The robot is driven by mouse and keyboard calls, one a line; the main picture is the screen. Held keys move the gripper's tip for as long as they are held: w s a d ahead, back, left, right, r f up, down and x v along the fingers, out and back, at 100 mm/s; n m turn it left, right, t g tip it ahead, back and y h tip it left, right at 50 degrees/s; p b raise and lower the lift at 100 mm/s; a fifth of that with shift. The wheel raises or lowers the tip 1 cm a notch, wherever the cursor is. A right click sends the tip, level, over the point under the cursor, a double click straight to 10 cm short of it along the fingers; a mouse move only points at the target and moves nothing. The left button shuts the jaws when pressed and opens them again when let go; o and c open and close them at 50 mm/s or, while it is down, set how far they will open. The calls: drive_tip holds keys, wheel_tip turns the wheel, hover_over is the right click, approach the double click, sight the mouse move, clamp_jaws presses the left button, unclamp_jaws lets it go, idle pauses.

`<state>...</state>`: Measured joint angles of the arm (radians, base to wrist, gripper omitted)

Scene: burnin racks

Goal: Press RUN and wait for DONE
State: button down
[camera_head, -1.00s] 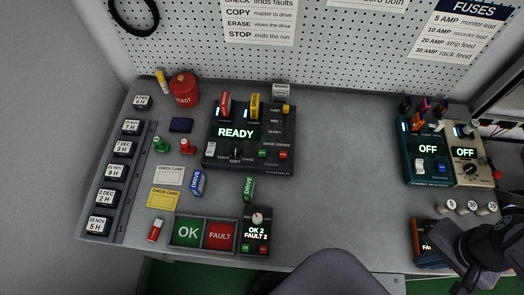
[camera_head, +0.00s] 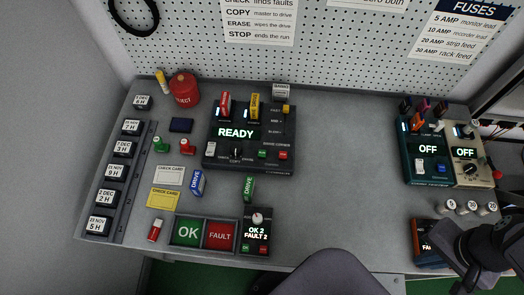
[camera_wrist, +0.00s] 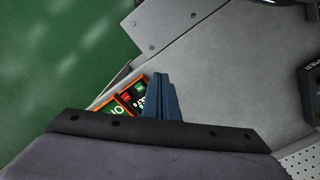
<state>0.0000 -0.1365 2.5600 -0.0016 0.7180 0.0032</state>
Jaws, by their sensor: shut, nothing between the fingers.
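The dark duplicator-like unit (camera_head: 249,140) stands at the back middle of the bench. Its screen (camera_head: 236,132) reads READY in white letters. A small green button (camera_head: 262,153) and a red button (camera_head: 283,155) sit at its lower right; their labels are too small to read. A red and a yellow drive stand upright in its top. My gripper (camera_wrist: 160,82) shows in the wrist view with its blue-grey fingers together and empty. It is over the bench's front edge, beside an orange-edged box (camera_wrist: 123,100), far from the READY unit. The head view shows my dark arm at the lower right.
OK (camera_head: 187,232) and FAULT (camera_head: 220,235) trays lie at the front, beside a small counter box (camera_head: 256,233). Green (camera_head: 249,188) and blue (camera_head: 197,182) drives lie loose. Two units reading OFF (camera_head: 428,149) stand at the right. The bench between is clear.

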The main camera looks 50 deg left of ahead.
idle(0.4)
drive_tip(key=w+a+r+n+t+h+p, duration=0.1)
drive_tip(key=w+a+r+n+h+p, duration=0.15)
drive_tip(key=a+n, duration=0.7)
drive_tip(key=w+a+r+n+t+h+p, duration=0.15)
drive_tip(key=w+a+n, duration=0.3)
drive_tip(key=a, duration=0.95)
drive_tip(key=n+t+y+p, duration=0.3)
drive_tip(key=n+t, duration=0.4)
drive_tip(key=n, duration=0.4)
hover_over(258, 155)
drive_tip(key=shift+a+r+g, duration=0.1)
drive_tip(key=shift+g, duration=0.15)
drive_tip(key=shift+f+b, duration=2.75)
drive_tip(key=shift+f, duration=1.65)
drive_tip(key=shift+f, duration=0.2)
